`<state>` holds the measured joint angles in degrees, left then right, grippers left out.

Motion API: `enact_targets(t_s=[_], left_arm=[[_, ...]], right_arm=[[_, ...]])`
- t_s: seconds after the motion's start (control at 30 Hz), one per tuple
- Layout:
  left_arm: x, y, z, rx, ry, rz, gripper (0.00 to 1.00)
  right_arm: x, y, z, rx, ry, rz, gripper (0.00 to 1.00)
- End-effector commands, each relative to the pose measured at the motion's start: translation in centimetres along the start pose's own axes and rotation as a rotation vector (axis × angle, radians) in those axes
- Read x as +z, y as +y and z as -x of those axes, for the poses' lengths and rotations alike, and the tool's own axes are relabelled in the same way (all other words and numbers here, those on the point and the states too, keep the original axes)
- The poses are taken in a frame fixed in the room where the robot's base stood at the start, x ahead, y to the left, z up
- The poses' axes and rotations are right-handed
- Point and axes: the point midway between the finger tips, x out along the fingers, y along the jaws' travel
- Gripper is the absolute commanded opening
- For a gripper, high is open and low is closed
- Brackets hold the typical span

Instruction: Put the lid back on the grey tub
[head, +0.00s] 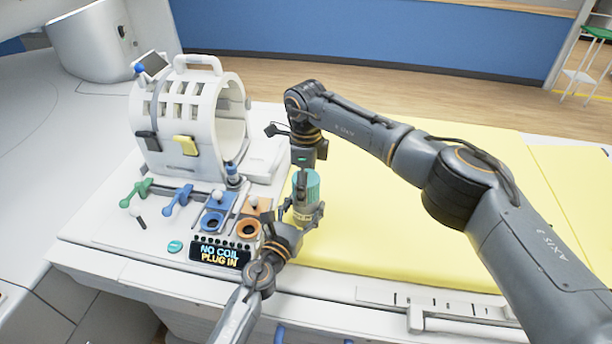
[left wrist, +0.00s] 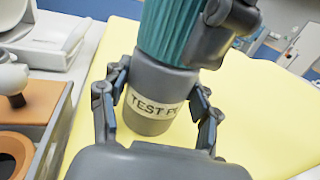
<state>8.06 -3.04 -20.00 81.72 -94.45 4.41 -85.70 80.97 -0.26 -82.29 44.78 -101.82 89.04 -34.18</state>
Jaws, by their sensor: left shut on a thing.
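The grey tub (left wrist: 151,118) is held upright in my left gripper (left wrist: 158,112), its fingers on both sides. Its pale label reads "TEST P", the rest hidden. In the head view the tub (head: 301,213) and left gripper (head: 303,214) are over the yellow pad's left edge. The teal ribbed lid (left wrist: 168,28) is at the tub's top with no clear gap; whether it is seated I cannot tell. The lid also shows in the head view (head: 306,184). My right gripper (head: 304,172) points down at the lid, and a dark part of it touches or nearly touches the lid's side.
A white ring-shaped coil (head: 195,120) stands behind to the left. Green and blue plugs, a blue socket block (head: 216,212), an orange socket block (head: 249,229) and a "NO COIL PLUG IN" display (head: 219,252) lie left of the tub. The yellow pad (head: 370,235) is clear.

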Motion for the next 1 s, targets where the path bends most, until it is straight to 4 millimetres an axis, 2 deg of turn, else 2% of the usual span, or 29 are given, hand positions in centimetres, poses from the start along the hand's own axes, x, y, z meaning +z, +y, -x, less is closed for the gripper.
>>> enact_targets(t_s=[0.27,0.53,0.67,0.93,1.0], left_arm=[[0.00,0.00,-0.01,0.000,0.000,0.000,0.00],[0.00,-0.01,0.00,0.000,0.000,0.000,0.00],[0.01,-0.01,-0.01,0.000,0.000,0.000,0.00],[0.02,-0.02,0.00,0.000,0.000,0.000,0.00],[0.02,-0.02,0.00,-0.001,0.000,0.000,0.00]], right_arm=[[0.01,0.00,-0.09,0.000,0.000,0.000,0.76],[0.01,-0.01,-0.08,-0.001,0.000,0.000,0.21],[0.00,-0.02,-0.08,-0.001,0.000,-0.031,0.21],[-0.01,-0.05,-0.08,-0.002,-0.001,-0.411,0.21],[-0.01,-0.05,-0.09,-0.002,-0.001,-0.438,0.21]])
